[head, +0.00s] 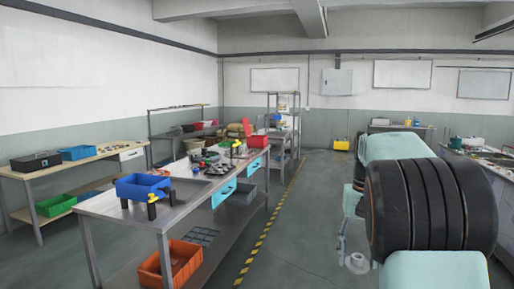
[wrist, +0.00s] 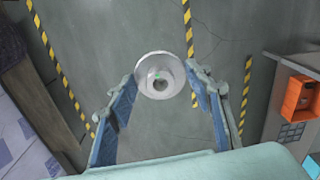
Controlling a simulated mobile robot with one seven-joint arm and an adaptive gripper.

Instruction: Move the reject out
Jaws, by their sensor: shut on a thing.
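In the head view the part (head: 357,262) hangs at the lower right, under my gripper (head: 347,240), right of the workbench. My arm hides much of that side. A blue bin-like tank (head: 143,187) on dark legs stands on the near end of the workbench (head: 185,205). I cannot tell from its looks whether the held part is the reject.
An orange crate (head: 160,273) stands on the bench's lower shelf and shows in the wrist view (wrist: 299,95). Blue drawers (head: 223,192) stick out towards the aisle. Yellow-black floor tape (head: 262,245) runs along the bench. A wooden table (head: 70,163) stands left. The aisle is clear.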

